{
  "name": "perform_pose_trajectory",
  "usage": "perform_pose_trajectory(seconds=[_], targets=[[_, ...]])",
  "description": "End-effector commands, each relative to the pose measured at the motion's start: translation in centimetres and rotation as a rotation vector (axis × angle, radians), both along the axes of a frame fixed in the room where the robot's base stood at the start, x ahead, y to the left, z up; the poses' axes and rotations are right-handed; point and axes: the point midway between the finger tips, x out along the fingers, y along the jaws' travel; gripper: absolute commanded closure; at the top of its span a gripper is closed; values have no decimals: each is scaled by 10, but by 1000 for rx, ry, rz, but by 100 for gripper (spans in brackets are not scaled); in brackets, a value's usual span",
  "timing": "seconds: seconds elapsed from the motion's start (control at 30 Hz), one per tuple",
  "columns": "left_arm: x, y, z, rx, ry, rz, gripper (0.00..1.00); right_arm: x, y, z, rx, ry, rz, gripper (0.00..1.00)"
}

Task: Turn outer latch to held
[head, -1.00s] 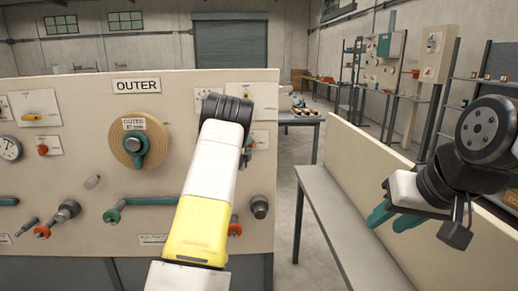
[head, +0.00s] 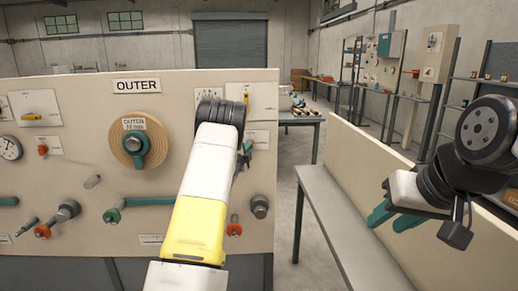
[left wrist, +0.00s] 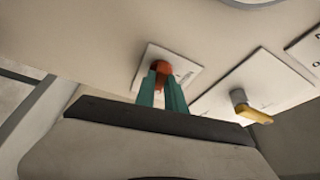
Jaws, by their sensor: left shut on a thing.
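In the left wrist view, the red-orange latch knob (left wrist: 162,68) stands on a small white plate (left wrist: 185,70) on the panel. My left gripper (left wrist: 160,85) has its teal fingers closed on either side of this knob. In the head view, my left gripper (head: 244,150) is at the right part of the panel, partly behind my own arm, which hides the latch knob. The plate's lettering is too small to read, so the latch's setting cannot be told. My right gripper (head: 392,216) is open and empty at the right, away from the panel.
A yellow handle (left wrist: 254,114) sits on a neighbouring plate. A grey bench (head: 335,215) stands to the right.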

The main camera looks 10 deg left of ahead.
Motion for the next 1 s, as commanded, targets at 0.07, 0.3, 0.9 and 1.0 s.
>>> perform_pose_trajectory(seconds=[0.07,0.3,0.9,1.0], targets=[[0,1,-3,-66,-17,0,100,0,0,0,0,0,0,64],[0,0,-5,-285,-78,2,100,0,0,0,0,0,0,64],[1,-4,-9,-833,-236,3,100,0,0,0,0,0,0,64],[1,-5,-9,-923,-261,2,100,0,0,0,0,0,0,64]])
